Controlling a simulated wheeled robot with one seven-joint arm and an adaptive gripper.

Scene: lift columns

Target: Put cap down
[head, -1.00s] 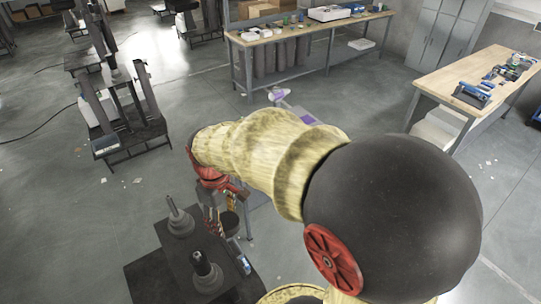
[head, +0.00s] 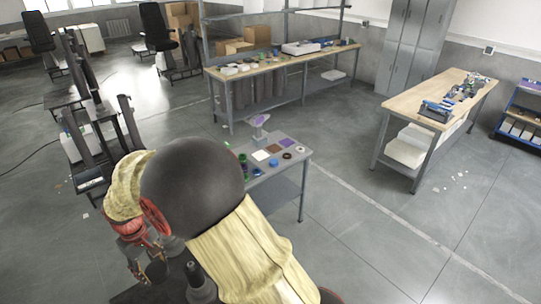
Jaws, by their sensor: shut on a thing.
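My gripper (head: 146,268) hangs below the red wrist at the lower left of the head view, partly hidden by my own arm. It is shut on a small dark thing (head: 156,271), which seems to be the cap; its shape is hard to make out. The gripper is close to the dark lift column unit (head: 200,285), left of its upright dark post. I cannot tell whether the held thing touches anything.
A small grey table (head: 292,187) with coloured round parts and squares stands beyond my arm. A long workbench (head: 290,74) is at the back and another bench (head: 447,83) at the right. Grey floor is open at the lower right.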

